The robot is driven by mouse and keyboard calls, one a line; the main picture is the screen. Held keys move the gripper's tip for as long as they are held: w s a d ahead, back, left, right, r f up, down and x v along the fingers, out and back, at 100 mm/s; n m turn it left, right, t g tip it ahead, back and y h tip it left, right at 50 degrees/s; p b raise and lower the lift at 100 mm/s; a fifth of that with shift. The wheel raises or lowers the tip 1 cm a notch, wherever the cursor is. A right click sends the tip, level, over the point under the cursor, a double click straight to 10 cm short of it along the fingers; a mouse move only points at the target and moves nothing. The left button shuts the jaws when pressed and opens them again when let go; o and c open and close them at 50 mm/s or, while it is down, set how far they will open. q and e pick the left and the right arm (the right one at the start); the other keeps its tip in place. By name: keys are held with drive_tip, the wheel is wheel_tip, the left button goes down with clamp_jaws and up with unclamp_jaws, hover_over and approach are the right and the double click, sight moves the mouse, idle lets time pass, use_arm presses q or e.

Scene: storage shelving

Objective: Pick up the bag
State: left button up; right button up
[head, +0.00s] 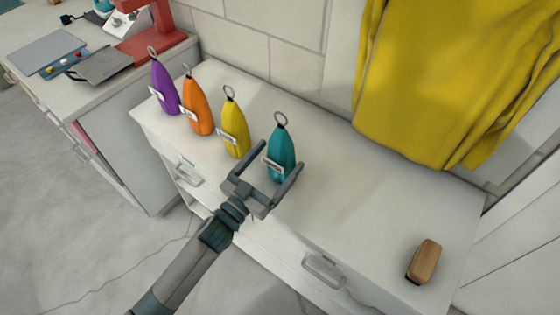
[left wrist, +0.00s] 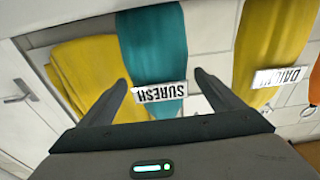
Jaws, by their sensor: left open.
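Four small bags stand in a row on the white cabinet top: purple (head: 163,88), orange (head: 198,107), yellow (head: 235,129) and teal (head: 281,152). Each has a ring on top and a white label. My left gripper (head: 281,163) is open at the teal bag, with its fingers on either side of that bag. In the left wrist view the teal bag (left wrist: 160,50) shows between the two open fingers (left wrist: 160,88), its label reading SURESH upside down. I cannot tell whether the fingers touch it. The yellow bag (left wrist: 268,45) is to the right there. My right gripper is not in view.
A wooden block-like brush (head: 424,261) lies at the right of the cabinet top (head: 365,205). A yellow cloth (head: 440,80) hangs on the wall behind. A workbench at upper left holds a red device (head: 150,38) and a grey pan (head: 100,65).

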use_arm(q)
drive_tip(key=shift+w+d+r, duration=0.2)
drive_tip(key=shift+w+d, duration=0.2)
drive_tip(key=shift+w, duration=0.1)
drive_tip(key=shift+w+d, duration=0.15)
drive_tip(key=shift+w, duration=0.15)
drive_tip(key=shift+f, duration=0.1)
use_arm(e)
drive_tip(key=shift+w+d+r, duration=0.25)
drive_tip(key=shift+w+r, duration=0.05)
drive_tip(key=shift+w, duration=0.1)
use_arm(q)
drive_tip(key=c, duration=1.3)
drive_tip(key=shift+c, duration=0.9)
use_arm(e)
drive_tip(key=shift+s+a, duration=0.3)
use_arm(q)
drive_tip(key=shift+r, duration=0.2)
